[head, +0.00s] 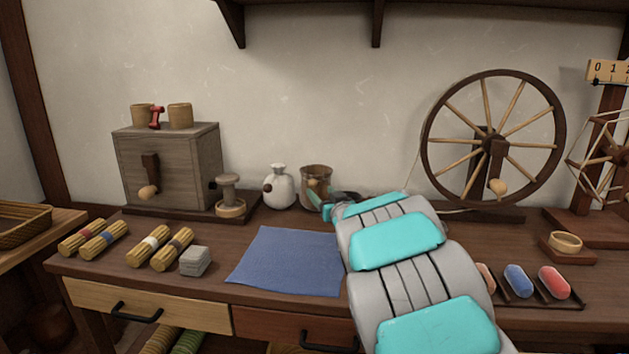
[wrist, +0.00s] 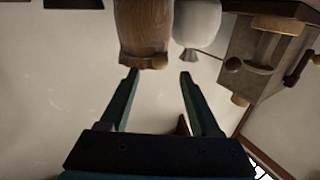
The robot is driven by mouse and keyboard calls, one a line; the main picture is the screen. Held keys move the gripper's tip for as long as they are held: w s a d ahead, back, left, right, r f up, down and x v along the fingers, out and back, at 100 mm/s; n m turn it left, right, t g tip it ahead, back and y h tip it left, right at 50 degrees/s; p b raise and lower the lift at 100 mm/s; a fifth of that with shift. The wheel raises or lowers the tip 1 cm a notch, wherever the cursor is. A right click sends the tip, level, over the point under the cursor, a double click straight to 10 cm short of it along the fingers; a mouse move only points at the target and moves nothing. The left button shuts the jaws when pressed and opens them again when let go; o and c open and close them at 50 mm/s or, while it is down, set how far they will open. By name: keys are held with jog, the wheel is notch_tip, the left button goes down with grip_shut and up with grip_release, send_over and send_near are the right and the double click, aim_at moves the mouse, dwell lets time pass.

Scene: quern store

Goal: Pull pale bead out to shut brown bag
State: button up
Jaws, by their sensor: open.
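The brown bag (head: 316,178) stands at the back of the bench, with its wide mouth upward in the head view. It also shows upside down at the top of the wrist view (wrist: 142,28). I cannot make out the pale bead clearly in either view. My gripper (wrist: 158,76) is open, with nothing between its two dark green fingers. In the wrist view the bag's flared rim lies just beyond the fingertips. In the head view my gripper (head: 335,203) is beside the bag's right lower side and partly hides it.
A white bag (head: 280,188) with a dark bead stands close left of the brown bag. A wooden box with a crank (head: 170,165) is farther left. A spinning wheel (head: 492,140) stands to the right. A blue cloth (head: 285,262) lies on the bench in front.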

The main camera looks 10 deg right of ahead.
aim_at(314, 185)
jog(key=shift+w+a+p, duration=0.15)
jog(key=shift+w+a, duration=0.1)
jog(key=shift+w, duration=1)
jog(key=shift+w+a+p, duration=0.1)
jog(key=shift+w+a, duration=0.15)
jog(key=shift+w, duration=1)
jog(key=shift+w+a+p, duration=0.15)
jog(key=shift+w+a, duration=0.1)
jog(key=shift+w, duration=1)
grip_shut()
